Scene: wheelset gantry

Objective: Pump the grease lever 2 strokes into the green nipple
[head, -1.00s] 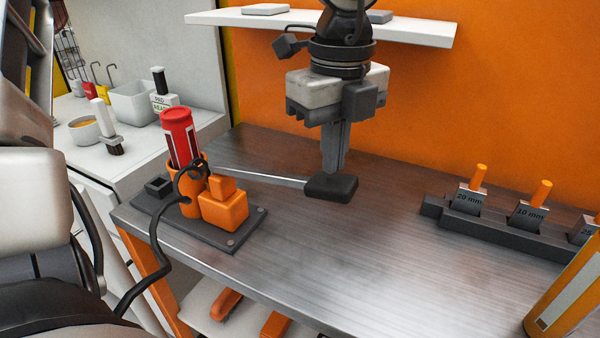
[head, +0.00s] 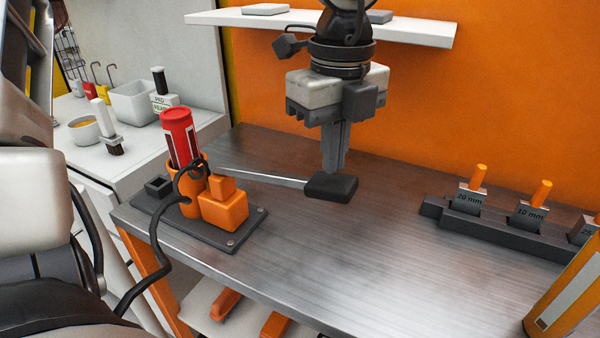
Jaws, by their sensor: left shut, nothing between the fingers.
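The grease pump has a red cartridge (head: 180,137) standing in an orange holder and an orange block (head: 224,207) beside it on a dark base plate. Its lever (head: 262,178) is a thin metal bar reaching right to a black grip (head: 331,188), a little above the bench. My left gripper (head: 333,169) points down, shut and empty. Its fingertips are right at the far side of the black grip; I cannot tell whether they touch. A black hose (head: 160,243) runs from the pump down to the left. No green nipple is visible. My right gripper is not in view.
The metal bench (head: 400,240) is clear in the middle. A white shelf (head: 420,32) hangs behind. A side counter holds a white bin (head: 131,103) and a bowl (head: 84,130).

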